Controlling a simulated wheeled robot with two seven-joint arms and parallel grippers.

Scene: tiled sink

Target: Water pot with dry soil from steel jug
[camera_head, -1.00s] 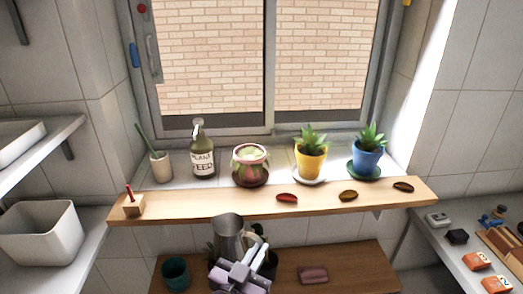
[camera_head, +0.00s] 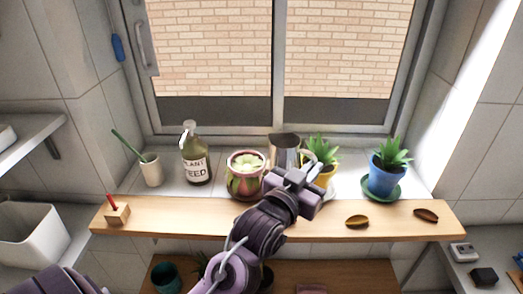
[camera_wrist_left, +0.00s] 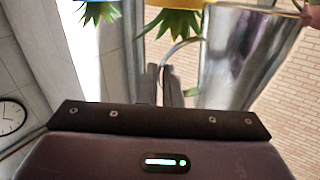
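My left gripper (camera_head: 302,186) is shut on the handle of the steel jug (camera_head: 285,148), which it holds about upright above the window sill. The jug also shows in the left wrist view (camera_wrist_left: 240,55). Three potted plants stand on the sill: a pink and green pot (camera_head: 245,184) left of the jug, a yellow pot (camera_head: 326,177) right of it and partly hidden by gripper and jug, and a blue pot (camera_head: 384,178) farther right on a green saucer. I cannot tell which soil is dry. My right gripper is not in view.
A plant feed bottle (camera_head: 196,160) and a white cup (camera_head: 151,170) stand on the sill's left. A teal cup (camera_head: 165,277) is on the lower shelf.

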